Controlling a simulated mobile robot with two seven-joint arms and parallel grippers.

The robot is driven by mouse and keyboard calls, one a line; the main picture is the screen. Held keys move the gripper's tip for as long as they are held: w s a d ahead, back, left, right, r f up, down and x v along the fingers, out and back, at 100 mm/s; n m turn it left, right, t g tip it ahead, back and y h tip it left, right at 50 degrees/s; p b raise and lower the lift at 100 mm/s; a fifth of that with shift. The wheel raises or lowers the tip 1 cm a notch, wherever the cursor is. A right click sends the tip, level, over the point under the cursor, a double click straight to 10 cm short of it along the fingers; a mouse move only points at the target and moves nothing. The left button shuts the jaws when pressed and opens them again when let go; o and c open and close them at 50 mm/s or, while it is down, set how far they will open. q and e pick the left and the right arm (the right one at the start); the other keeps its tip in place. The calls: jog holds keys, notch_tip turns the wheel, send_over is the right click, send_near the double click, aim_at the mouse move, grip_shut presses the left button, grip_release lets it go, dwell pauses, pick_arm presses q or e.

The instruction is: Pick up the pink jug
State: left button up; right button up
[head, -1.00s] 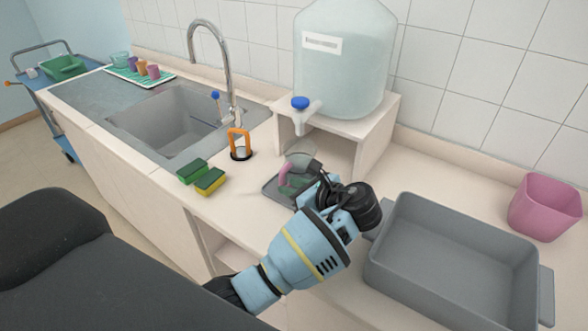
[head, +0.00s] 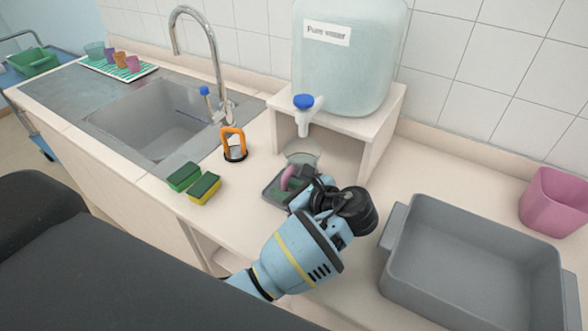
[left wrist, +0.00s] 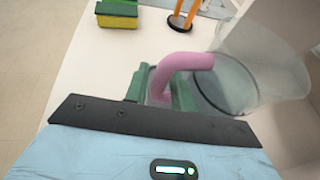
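The pink jug, a clear vessel (head: 305,159) with a pink handle (head: 287,177), stands below the water tank's tap. In the left wrist view its clear body (left wrist: 262,62) is on the right and the handle (left wrist: 183,62) arches towards my gripper. My left gripper (head: 300,190) is at the jug's near side and hides part of it. In the left wrist view the green fingers of my left gripper (left wrist: 160,92) stand apart on either side of the handle, with a gap visible at the left finger. My right gripper is not in view.
The water tank (head: 350,65) stands on a shelf (head: 378,125) over the jug. Sponges (head: 204,189) and an orange-handled item (head: 234,146) are left. A grey basin (head: 480,245) and pink bin (head: 553,202) are right.

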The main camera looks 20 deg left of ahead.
pick_arm(q)
jog(key=shift+a, duration=0.1)
jog(key=shift+c, duration=0.6)
grip_shut()
jog(key=shift+w+r, duration=0.1)
jog(key=shift+w, duration=0.05)
